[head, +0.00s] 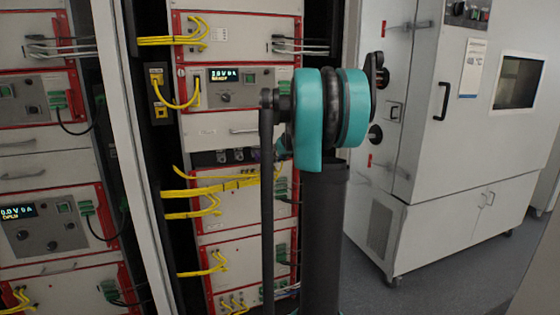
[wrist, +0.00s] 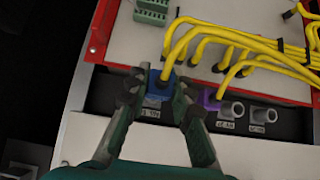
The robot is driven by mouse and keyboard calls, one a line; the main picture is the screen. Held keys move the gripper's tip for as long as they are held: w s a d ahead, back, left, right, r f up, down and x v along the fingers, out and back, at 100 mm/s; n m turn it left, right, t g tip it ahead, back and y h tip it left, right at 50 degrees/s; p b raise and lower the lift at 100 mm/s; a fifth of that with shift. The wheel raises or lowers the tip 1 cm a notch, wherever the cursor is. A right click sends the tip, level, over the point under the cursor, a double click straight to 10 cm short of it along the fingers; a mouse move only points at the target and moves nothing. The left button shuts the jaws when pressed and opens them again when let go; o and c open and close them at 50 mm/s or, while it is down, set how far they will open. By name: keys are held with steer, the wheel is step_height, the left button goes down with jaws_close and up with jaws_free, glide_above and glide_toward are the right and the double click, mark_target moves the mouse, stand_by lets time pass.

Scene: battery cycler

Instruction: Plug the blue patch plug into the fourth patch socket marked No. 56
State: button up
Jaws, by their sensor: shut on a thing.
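In the wrist view my gripper (wrist: 164,88) is shut on the blue patch plug (wrist: 168,76), with a dark fingertip on each side of it. A yellow cable runs up from the plug. The plug is over the dark socket strip, above a small white label (wrist: 152,113); its front end is hidden, so I cannot tell whether it is seated. A purple plug (wrist: 208,99) is just to its right. Further right are two grey sockets (wrist: 232,110) (wrist: 263,115) with labels too small to read surely. In the head view my arm hides the gripper and blue plug.
Several yellow cables (wrist: 248,42) cross above the strip, close to the gripper. A green terminal block (wrist: 152,10) is at the top. In the head view, the rack with red-framed units (head: 225,130) stands behind my arm, and a white chamber cabinet (head: 450,140) stands at right.

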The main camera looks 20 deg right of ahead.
steer(key=shift+w, duration=1.75)
stand_by(1.8)
steer(key=o, duration=0.9)
steer(key=shift+s+r, duration=0.1)
steer(key=v, duration=1.2)
steer(key=s+a+f+g, duration=0.2)
steer(key=s+a+f, duration=1.05)
steer(key=f, duration=0.35)
steer(key=s+a+f+g, duration=0.1)
steer(key=s+a+f, duration=0.1)
steer(key=s+f, duration=0.3)
steer(key=s+a+f+g, duration=0.1)
steer(key=s+a+f, duration=0.1)
steer(key=s+f, duration=0.4)
steer(key=s+a+f+g, duration=0.1)
steer(key=s+f, duration=0.5)
steer(key=s, duration=0.6)
steer(key=shift+s+a, duration=0.3)
steer(key=shift+a, duration=0.15)
